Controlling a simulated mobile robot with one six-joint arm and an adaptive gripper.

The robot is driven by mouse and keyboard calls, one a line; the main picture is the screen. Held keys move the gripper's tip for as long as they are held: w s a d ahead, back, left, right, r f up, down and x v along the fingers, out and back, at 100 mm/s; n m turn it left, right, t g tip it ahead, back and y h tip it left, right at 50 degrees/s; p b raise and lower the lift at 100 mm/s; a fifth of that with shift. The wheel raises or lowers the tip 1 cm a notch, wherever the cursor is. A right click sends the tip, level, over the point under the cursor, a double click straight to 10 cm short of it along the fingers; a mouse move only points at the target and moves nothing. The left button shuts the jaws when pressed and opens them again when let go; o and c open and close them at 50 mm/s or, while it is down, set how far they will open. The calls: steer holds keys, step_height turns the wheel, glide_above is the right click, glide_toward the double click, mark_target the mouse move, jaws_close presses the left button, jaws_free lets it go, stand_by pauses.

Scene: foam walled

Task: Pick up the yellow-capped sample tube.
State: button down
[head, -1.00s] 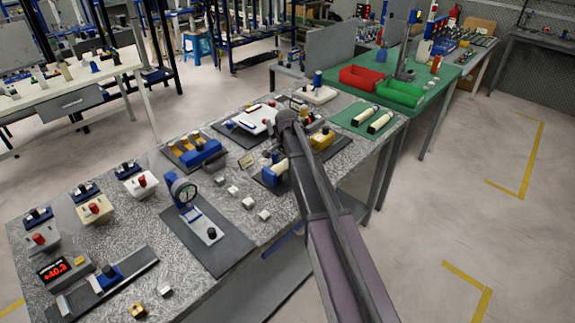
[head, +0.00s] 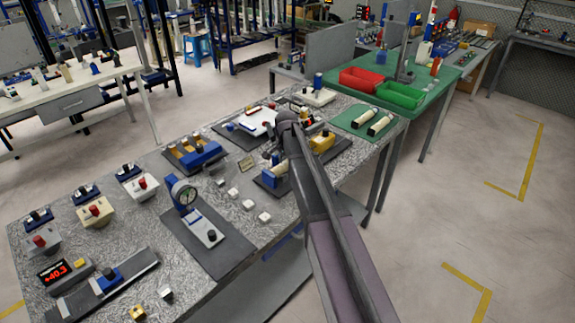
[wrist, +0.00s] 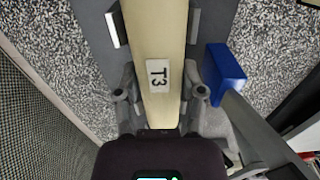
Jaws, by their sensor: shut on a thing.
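In the wrist view a long pale cream body (wrist: 157,105) with a white "T3" label runs up the picture between the fingers of my gripper (wrist: 155,28). My gripper is shut on this cream T3 body. No yellow cap shows on it; its far end is out of the frame. In the head view my gripper (head: 275,158) is low over the grey speckled bench, partly hidden by my arm. A cream piece (head: 281,169) shows there beside a blue block (head: 268,179).
A blue block (wrist: 226,74) stands close to the right finger. A yellow box with a dark knob (head: 322,142) sits just right of my arm. A gauge stand (head: 183,193) and small white cubes (head: 248,204) lie left.

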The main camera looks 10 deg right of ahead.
step_height(320, 180, up, 18)
steer(key=p, duration=1.7)
steer(key=shift+f, duration=0.2)
steer(key=shift+f, duration=0.1)
steer(key=b, duration=0.5)
glide_above(286, 162)
step_height(286, 162, down, 5)
steer(key=shift+d+f, duration=0.1)
